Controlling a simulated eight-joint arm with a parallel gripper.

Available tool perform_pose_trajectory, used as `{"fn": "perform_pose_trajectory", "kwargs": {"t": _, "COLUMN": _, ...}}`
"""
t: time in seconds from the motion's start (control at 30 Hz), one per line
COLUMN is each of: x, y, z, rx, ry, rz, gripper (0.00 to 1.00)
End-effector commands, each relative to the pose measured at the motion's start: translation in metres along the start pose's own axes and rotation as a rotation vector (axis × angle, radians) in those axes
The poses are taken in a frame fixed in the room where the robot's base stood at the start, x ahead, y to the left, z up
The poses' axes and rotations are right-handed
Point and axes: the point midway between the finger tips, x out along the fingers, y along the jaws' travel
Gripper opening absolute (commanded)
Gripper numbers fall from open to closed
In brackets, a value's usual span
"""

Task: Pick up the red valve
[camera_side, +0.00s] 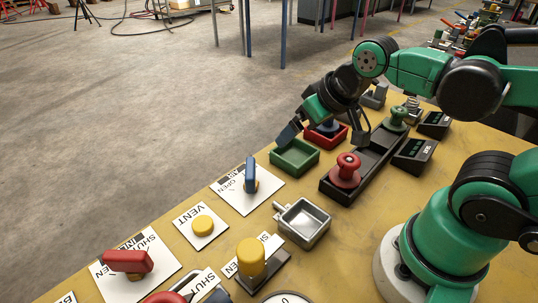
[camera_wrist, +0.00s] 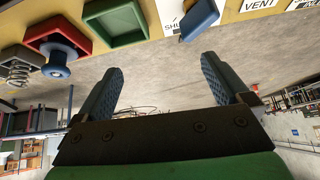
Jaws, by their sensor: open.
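The red valve (camera_side: 346,168), a flanged spool shape, stands upright at the near end of a long black tray in the side view. I cannot see it in the wrist view. My gripper (camera_side: 292,131) is above and to the left of it, near the green tray, apart from the valve. In the wrist view my gripper (camera_wrist: 163,62) shows two dark blue fingers spread wide with nothing between them.
A green valve (camera_side: 397,116) stands at the black tray's (camera_side: 372,153) far end. The green tray (camera_side: 295,157) looks empty. A metal pan (camera_side: 303,222), a blue lever (camera_side: 250,175) and yellow knobs stand nearer on the yellow table.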

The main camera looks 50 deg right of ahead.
Motion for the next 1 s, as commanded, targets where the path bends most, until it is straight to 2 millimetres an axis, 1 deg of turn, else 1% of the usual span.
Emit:
{"fn": "perform_pose_trajectory", "kwargs": {"t": 0.07, "x": 0.004, "y": 0.02, "z": 0.011, "rx": 0.141, "ry": -0.109, "rz": 0.047, "gripper": 0.95}}
{"fn": "perform_pose_trajectory", "kwargs": {"t": 0.1, "x": 0.005, "y": 0.031, "z": 0.02, "rx": 0.234, "ry": -0.18, "rz": 0.075, "gripper": 0.95}}
{"fn": "perform_pose_trajectory", "kwargs": {"t": 0.2, "x": 0.005, "y": 0.053, "z": 0.042, "rx": 0.453, "ry": -0.346, "rz": 0.144, "gripper": 0.95}}
{"fn": "perform_pose_trajectory", "kwargs": {"t": 0.3, "x": 0.002, "y": 0.067, "z": 0.059, "rx": 0.614, "ry": -0.465, "rz": 0.195, "gripper": 0.95}}
{"fn": "perform_pose_trajectory", "kwargs": {"t": 0.37, "x": 0.001, "y": 0.07, "z": 0.065, "rx": 0.672, "ry": -0.509, "rz": 0.213, "gripper": 0.95}}
{"fn": "perform_pose_trajectory", "kwargs": {"t": 0.43, "x": 0.001, "y": 0.072, "z": 0.07, "rx": 0.704, "ry": -0.534, "rz": 0.224, "gripper": 0.95}}
{"fn": "perform_pose_trajectory", "kwargs": {"t": 0.53, "x": 0.005, "y": 0.072, "z": 0.073, "rx": 0.708, "ry": -0.54, "rz": 0.226, "gripper": 0.95}}
{"fn": "perform_pose_trajectory", "kwargs": {"t": 0.8, "x": 0.027, "y": 0.073, "z": 0.087, "rx": 0.704, "ry": -0.537, "rz": 0.224, "gripper": 0.95}}
{"fn": "perform_pose_trajectory", "kwargs": {"t": 1.0, "x": 0.04, "y": 0.073, "z": 0.095, "rx": 0.702, "ry": -0.536, "rz": 0.224, "gripper": 0.95}}
